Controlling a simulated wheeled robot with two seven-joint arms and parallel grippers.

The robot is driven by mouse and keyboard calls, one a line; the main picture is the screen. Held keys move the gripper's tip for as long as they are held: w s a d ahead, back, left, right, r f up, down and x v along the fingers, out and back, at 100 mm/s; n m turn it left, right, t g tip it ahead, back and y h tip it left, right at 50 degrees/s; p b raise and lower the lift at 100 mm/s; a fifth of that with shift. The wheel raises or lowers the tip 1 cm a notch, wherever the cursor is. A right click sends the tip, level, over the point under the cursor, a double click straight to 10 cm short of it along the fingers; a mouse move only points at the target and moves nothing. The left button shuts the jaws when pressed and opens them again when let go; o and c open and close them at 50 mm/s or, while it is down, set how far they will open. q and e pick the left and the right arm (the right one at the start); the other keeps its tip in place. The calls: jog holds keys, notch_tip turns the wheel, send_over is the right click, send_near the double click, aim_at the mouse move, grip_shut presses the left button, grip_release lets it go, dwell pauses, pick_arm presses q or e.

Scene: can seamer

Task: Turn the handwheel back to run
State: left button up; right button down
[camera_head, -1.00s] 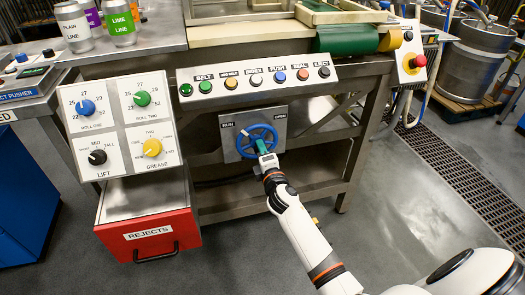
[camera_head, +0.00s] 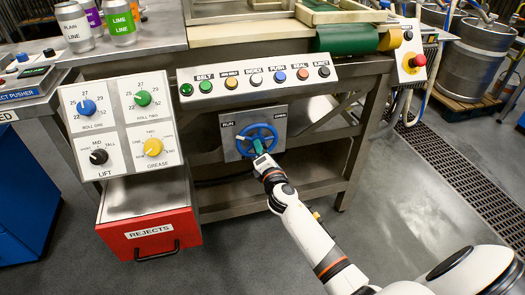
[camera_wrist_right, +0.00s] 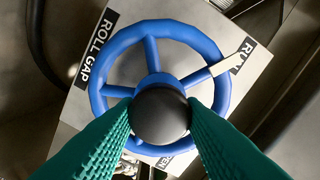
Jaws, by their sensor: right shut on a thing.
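The blue handwheel (camera_head: 239,143) is on a grey plate on the machine's front, below the button row. It fills the middle of the right wrist view (camera_wrist_right: 150,27). A pale pointer (camera_wrist_right: 226,64) on one spoke reaches past the rim to the RUN label (camera_wrist_right: 236,63). My right gripper (camera_head: 260,151) is at the wheel's centre. Its green fingers (camera_wrist_right: 160,120) are shut on the wheel's dark round hub (camera_wrist_right: 160,110), one on each side. My left gripper is not in view.
A dial panel (camera_head: 121,127) and a red REJECTS drawer (camera_head: 150,237) are left of the wheel. The button row (camera_head: 255,79) runs above it. A frame leg (camera_head: 357,145) stands to its right. The floor in front is clear.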

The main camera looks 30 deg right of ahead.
jog(key=shift+r, duration=0.15)
jog(key=c, duration=0.9)
grip_release()
jog(key=shift+w, duration=0.1)
jog(key=v, duration=1.2)
jog(key=shift+a+p, duration=0.1)
jog(key=shift+p, duration=0.25)
